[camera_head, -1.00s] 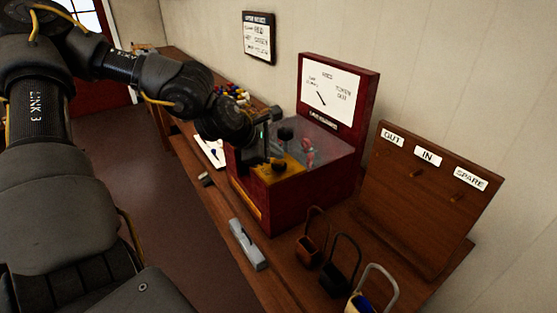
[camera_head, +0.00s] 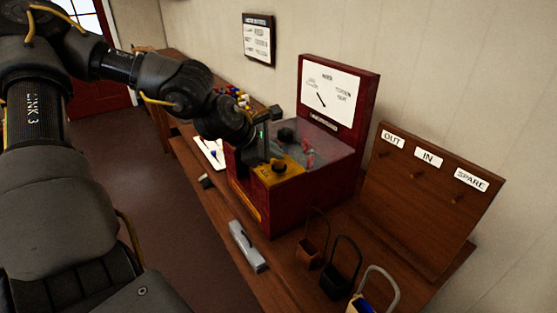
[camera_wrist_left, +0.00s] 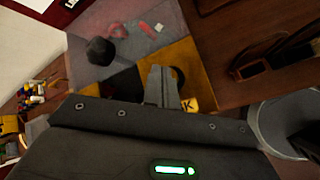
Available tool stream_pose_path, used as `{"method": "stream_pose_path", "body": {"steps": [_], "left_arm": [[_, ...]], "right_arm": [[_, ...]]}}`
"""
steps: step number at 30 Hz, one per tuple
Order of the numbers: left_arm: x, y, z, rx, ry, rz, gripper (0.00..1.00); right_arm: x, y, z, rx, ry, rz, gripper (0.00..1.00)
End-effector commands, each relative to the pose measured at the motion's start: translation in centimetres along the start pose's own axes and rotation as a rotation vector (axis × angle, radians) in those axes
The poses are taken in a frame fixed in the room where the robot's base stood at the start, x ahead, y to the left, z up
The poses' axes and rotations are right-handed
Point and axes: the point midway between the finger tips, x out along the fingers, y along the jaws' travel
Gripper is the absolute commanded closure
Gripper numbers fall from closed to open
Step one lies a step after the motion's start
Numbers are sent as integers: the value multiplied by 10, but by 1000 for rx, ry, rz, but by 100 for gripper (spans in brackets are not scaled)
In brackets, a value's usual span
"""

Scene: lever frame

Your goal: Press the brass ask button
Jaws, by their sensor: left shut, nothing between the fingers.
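The red cabinet (camera_head: 290,205) stands on the bench with a yellow-brass plate (camera_head: 291,172) on its front top. A dark round knob (camera_head: 279,167) sits on that plate, beside small lettering. My left gripper (camera_head: 266,154) is shut and empty, pointing down at the plate just left of the knob. In the left wrist view its fingers (camera_wrist_left: 161,86) hide part of a dark round shape beside the label. I cannot tell whether they touch it. My right gripper is out of view.
A clear-covered bay with a dark knob (camera_head: 286,134) and pink pieces lies behind the plate. A sign panel (camera_head: 333,92) rises at the back. A pegboard (camera_head: 425,205) stands right.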

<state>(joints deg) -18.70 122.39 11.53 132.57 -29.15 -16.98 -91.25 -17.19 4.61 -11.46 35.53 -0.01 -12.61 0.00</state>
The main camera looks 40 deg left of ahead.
Motion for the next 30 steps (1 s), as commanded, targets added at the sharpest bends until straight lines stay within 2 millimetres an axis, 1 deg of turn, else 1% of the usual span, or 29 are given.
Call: {"method": "stream_pose_path", "body": {"steps": [5, 15, 19, 30], "left_arm": [[-7, 6, 5, 1, -1, 3, 100], [-8, 6, 6, 1, 0, 2, 100], [-11, 8, 8, 1, 0, 2, 100], [-36, 27, 26, 1, -2, 4, 100]], "right_arm": [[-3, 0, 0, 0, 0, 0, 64], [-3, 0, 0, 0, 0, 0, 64], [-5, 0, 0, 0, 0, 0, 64], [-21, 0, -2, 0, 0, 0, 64]]}}
